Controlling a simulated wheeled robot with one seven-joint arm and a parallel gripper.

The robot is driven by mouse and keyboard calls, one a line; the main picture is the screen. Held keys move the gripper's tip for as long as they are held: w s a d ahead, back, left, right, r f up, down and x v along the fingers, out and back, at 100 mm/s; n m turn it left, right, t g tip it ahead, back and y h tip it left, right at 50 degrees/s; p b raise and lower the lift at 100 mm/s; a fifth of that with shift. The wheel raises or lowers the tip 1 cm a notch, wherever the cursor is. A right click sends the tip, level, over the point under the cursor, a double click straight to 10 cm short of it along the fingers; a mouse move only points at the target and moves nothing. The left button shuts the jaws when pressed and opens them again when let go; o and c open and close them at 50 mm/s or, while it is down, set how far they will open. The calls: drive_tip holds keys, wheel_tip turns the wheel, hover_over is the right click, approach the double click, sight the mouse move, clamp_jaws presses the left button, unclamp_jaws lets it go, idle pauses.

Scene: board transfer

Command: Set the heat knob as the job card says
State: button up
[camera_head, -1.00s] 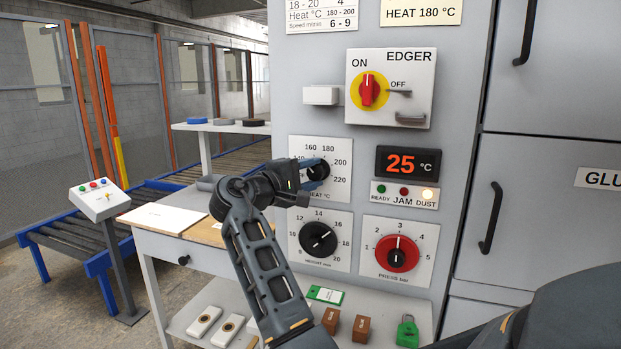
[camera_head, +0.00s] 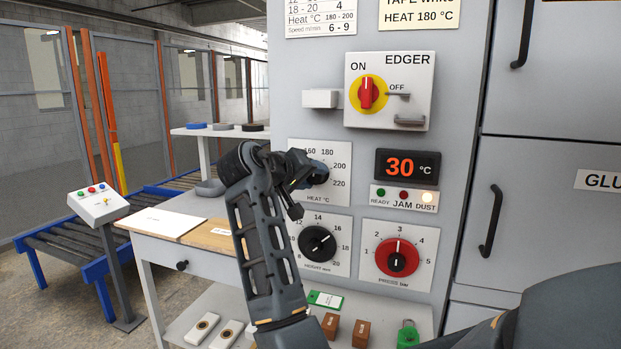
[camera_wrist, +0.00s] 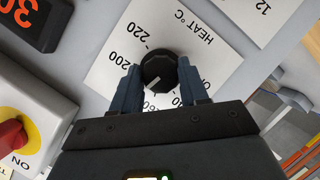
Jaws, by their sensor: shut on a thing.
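The heat dial plate (camera_head: 335,190) is on the grey machine panel, with its black heat knob (camera_head: 318,172) partly behind my gripper (camera_head: 311,173). In the wrist view, my gripper (camera_wrist: 158,84) is shut on the heat knob (camera_wrist: 158,68), one finger on each side. The knob's pale pointer slants to the lower left in that view, toward the 160 to 180 side; a finger hides part of the scale, so I cannot tell the exact value. The job card (camera_head: 420,14) at the top reads HEAT 180 °C. The red display (camera_head: 400,166) reads 30 °C.
The height knob (camera_head: 317,243) and red press knob (camera_head: 397,257) sit just below. The EDGER switch (camera_head: 367,93) is above, its red handle upright. The DUST lamp (camera_head: 428,198) glows. A side table (camera_head: 180,235) stands at the left.

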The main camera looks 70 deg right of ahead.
drive_tip(key=shift+f+m+t, duration=0.15)
drive_tip(key=shift+m+t, duration=0.25)
drive_tip(key=shift+m, duration=0.2)
drive_tip(key=shift+s+y, duration=0.1)
drive_tip(key=shift+y, duration=0.2)
drive_tip(key=o, duration=1.1)
drive_tip(key=shift+c, duration=0.2)
drive_tip(key=v, duration=0.7)
drive_tip(key=shift+a+b, duration=0.35)
drive_tip(key=shift+b, duration=0.05)
